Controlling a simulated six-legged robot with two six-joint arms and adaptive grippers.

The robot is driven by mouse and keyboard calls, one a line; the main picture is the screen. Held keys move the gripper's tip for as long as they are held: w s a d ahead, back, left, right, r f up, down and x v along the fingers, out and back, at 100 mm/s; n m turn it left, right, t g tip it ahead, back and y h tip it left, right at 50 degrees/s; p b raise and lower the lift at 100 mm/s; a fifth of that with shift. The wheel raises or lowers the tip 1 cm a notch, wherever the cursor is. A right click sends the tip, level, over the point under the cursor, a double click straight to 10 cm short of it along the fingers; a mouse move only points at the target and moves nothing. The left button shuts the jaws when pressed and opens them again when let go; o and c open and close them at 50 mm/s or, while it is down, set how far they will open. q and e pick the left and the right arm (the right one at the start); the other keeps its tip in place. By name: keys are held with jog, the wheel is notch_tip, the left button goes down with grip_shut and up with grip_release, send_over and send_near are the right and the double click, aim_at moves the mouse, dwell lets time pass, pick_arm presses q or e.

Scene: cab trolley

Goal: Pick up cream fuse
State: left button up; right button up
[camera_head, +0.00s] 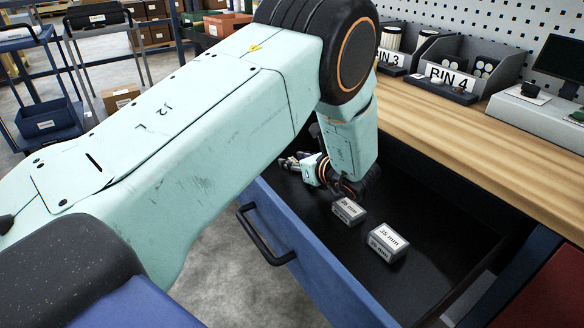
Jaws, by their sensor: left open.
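I cannot pick out a cream fuse with certainty in this view. My left arm reaches down into an open blue drawer (330,283) with a dark inside. My left gripper (288,162) is small and partly hidden at the drawer's far left side, beyond the wrist; it is open, and its fingertips are hard to make out. Two grey blocks lie on the drawer floor: a smaller one (348,211) just below my wrist and a larger one marked 35 mm (387,243) to its right. My right gripper is not in view.
A wooden worktop (480,135) runs above the drawer, with grey bins marked BIN 3 (391,70) and BIN 4 (450,78). The drawer's blue front has a dark handle (262,240). Trolley shelves (45,122) stand at the left. The drawer floor around the blocks is clear.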

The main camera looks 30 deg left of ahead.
aim_at(297, 162)
pick_arm(q)
jog(key=shift+w+d, duration=0.1)
jog(key=shift+w, duration=0.1)
jog(key=shift+c, duration=0.6)
jog(key=shift+s, duration=0.15)
jog(key=c, duration=0.4)
grip_shut()
notch_tip(297, 162, up, 10)
jog(key=p, duration=0.2)
jog(key=shift+p, duration=0.3)
